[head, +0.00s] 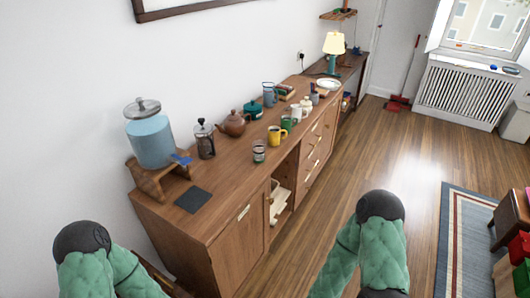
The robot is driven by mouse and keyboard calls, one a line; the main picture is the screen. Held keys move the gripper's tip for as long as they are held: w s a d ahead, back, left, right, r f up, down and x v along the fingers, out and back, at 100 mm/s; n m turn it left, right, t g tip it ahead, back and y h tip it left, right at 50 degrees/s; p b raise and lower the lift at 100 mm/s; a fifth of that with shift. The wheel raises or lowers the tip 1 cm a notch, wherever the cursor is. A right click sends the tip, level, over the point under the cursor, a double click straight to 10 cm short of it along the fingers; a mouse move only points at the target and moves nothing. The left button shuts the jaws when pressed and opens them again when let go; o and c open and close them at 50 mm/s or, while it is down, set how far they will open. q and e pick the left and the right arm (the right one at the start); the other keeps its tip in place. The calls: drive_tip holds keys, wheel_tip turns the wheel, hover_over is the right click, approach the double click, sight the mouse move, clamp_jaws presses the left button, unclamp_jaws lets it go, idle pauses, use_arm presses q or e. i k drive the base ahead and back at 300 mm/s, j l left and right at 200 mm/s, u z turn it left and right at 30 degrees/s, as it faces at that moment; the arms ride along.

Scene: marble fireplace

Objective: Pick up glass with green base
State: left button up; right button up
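A small clear glass (259,150) stands upright near the front edge of the wooden sideboard (222,203). Neither of my grippers is in view.
A blue water dispenser (151,140) on a wooden stand, a French press (205,140) and a brown teapot (233,123) stand along the wall side. A dark square mat (193,200) lies at the near end. Wooden floor (400,165) is clear right of the sideboard.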

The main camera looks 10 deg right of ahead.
sight(259, 152)
drive_tip(key=j+z, duration=0.3)
drive_tip(key=l, duration=0.4)
drive_tip(key=i+l+u, duration=0.1)
drive_tip(key=u, duration=0.3)
drive_tip(key=l+u, duration=0.1)
drive_tip(key=u, duration=0.35)
drive_tip(key=i+l+u, duration=0.15)
drive_tip(key=u, duration=0.25)
drive_tip(key=l+u, duration=0.15)
drive_tip(key=u, duration=0.25)
